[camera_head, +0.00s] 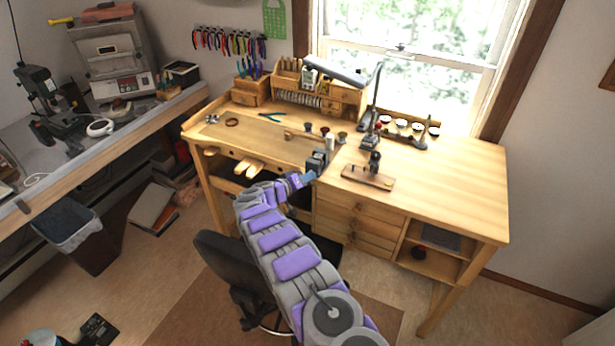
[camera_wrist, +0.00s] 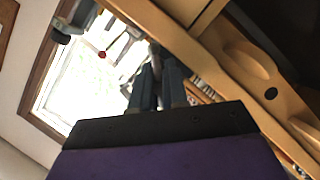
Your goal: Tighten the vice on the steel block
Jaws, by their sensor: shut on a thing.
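The dark grey vice (camera_head: 317,160) is at the front edge of the wooden workbench (camera_head: 440,185), left of the drawers. A small pale block-like piece (camera_head: 330,142) shows just behind the vice; I cannot tell whether it is the steel block or whether the jaws touch it. My gripper (camera_head: 308,177) is at the front of the vice, below the bench top. In the wrist view, my gripper's dark fingers (camera_wrist: 158,82) are close together around a thin grey bar, seemingly the vice handle (camera_wrist: 157,66). Its far end is hidden.
A small press on a wooden base (camera_head: 369,177) stands right of the vice. A black chair (camera_head: 232,262) stands beside my arm, in front of the bench. The bench top's right side is clear.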

